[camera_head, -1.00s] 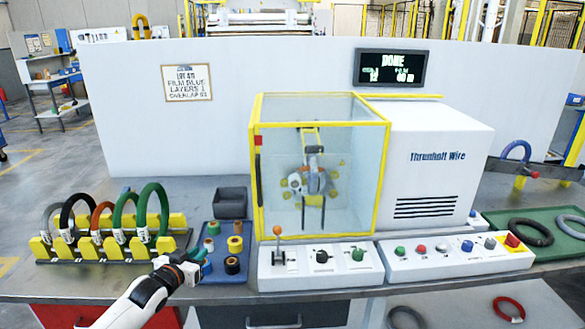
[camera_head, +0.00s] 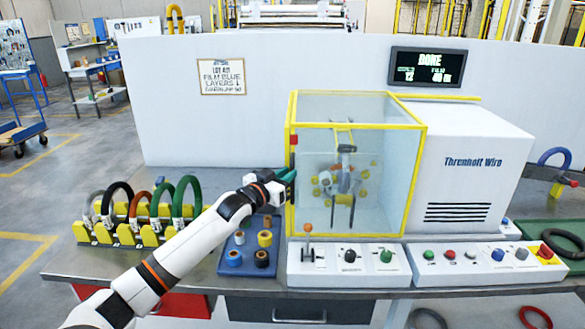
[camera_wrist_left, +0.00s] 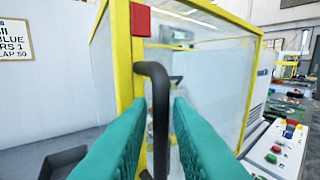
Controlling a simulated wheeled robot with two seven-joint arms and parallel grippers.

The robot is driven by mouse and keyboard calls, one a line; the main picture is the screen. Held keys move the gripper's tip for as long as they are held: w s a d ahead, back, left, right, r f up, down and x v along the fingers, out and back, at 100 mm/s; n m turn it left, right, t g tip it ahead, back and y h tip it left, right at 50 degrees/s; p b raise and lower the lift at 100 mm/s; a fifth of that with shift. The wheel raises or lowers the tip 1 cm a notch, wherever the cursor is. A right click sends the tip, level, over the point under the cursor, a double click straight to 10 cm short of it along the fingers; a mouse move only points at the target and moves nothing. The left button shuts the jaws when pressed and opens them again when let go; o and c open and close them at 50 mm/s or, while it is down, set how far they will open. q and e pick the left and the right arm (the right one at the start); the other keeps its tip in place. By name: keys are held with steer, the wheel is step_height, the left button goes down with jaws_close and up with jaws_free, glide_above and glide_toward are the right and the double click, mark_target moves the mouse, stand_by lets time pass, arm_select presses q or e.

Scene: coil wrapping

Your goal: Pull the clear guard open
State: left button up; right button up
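The clear guard (camera_head: 320,215) is a see-through box with yellow edges, and it appears closed around the wrapping head (camera_head: 342,182). Its clear panel also shows in the left wrist view (camera_wrist_left: 205,75). A bent black handle (camera_wrist_left: 160,75) stands on its left yellow post, below a red block (camera_wrist_left: 141,20). Finger contact is not clear. My right gripper is out of view.
A control panel (camera_head: 348,270) with a lever and knobs lies below the guard. A coil rack (camera_head: 125,233) and a blue tray of rolls (camera_head: 232,272) stand left. The machine's white housing (camera_head: 470,150) is at right. A display (camera_head: 427,67) reads DONE.

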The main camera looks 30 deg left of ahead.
arm_select(q)
steer(key=shift+w, duration=1.55)
jaws_close()
steer(key=shift+d, duration=0.1)
